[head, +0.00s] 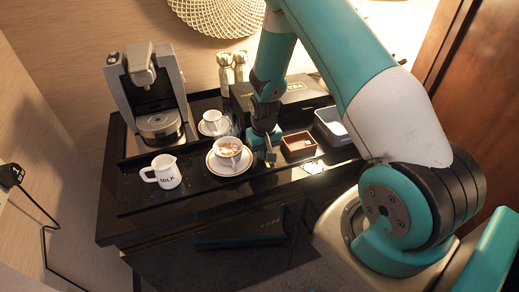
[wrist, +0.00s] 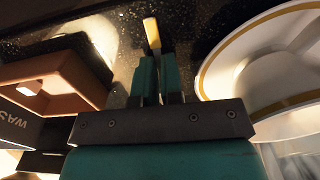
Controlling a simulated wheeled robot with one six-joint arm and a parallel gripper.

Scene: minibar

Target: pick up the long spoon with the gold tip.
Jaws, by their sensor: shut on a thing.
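The gold tip of the long spoon (wrist: 152,32) sticks out just beyond my gripper's fingers (wrist: 157,72) in the wrist view. My gripper is shut on the spoon, and the fingers hide most of it. In the head view my gripper (head: 268,153) points down at the dark counter, just right of the saucer with the cup. The spoon is too small to make out in the head view.
A frothy cup (head: 228,150) on its saucer (head: 232,171) stands close left of my gripper. A brown box (head: 297,151) stands close right. A milk jug (head: 164,173), coffee machine (head: 150,95), small cup (head: 212,120) and black case (head: 300,92) stand around.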

